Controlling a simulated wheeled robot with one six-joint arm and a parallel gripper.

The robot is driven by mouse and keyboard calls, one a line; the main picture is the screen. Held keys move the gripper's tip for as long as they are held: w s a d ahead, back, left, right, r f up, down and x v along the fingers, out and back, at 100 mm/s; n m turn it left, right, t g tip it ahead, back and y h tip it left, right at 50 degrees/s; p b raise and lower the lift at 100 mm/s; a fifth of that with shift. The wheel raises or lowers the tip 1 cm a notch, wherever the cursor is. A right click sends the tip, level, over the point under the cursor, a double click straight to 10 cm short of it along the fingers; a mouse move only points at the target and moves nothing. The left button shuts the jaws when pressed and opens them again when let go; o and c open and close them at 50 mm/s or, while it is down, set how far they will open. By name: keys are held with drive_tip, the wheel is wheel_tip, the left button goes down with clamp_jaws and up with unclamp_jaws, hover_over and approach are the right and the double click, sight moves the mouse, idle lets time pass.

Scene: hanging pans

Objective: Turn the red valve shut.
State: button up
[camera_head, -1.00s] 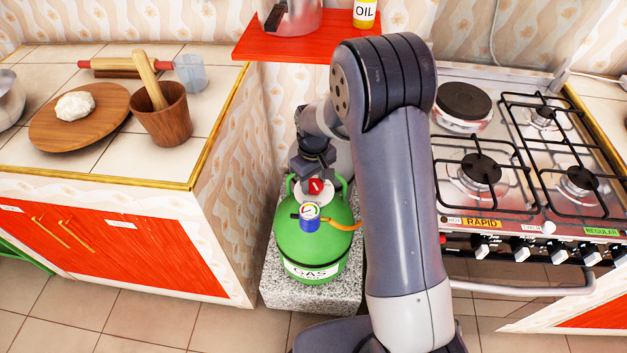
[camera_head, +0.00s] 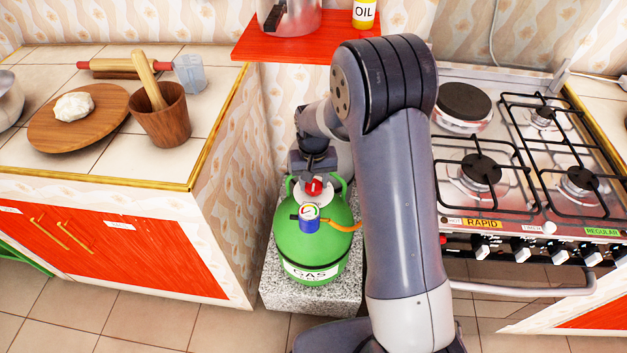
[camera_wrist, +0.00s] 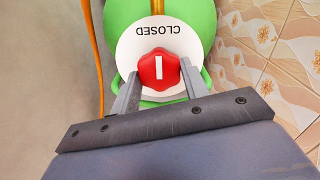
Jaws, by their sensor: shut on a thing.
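The red valve (camera_wrist: 158,70) is a red knob with a white bar, on a white disc (camera_wrist: 150,32) marked CLOSED, on top of the green gas cylinder (camera_head: 314,243). In the wrist view the white bar runs up and down, in line with the CLOSED side of the disc. My gripper (camera_wrist: 157,83) is shut on the red valve, one finger on each side of it. In the head view the valve (camera_head: 313,187) shows just below my gripper. A gauge (camera_head: 309,211) with a blue base sits at the cylinder's front.
The cylinder stands on a speckled stone block (camera_head: 282,294) between the counter (camera_head: 217,137) at left and the stove (camera_head: 500,190) at right. An orange hose (camera_head: 343,227) leaves the gauge. A red shelf (camera_head: 300,48) hangs above.

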sight(314, 184)
idle(0.3)
drive_tip(key=o, duration=1)
wheel_tip(314, 184, up, 11)
drive_tip(key=shift+p, duration=0.4)
drive_tip(key=shift+f, duration=0.1)
wheel_tip(314, 184, down, 11)
drive_tip(key=shift+r+b, duration=0.1)
drive_tip(key=shift+b, duration=0.3)
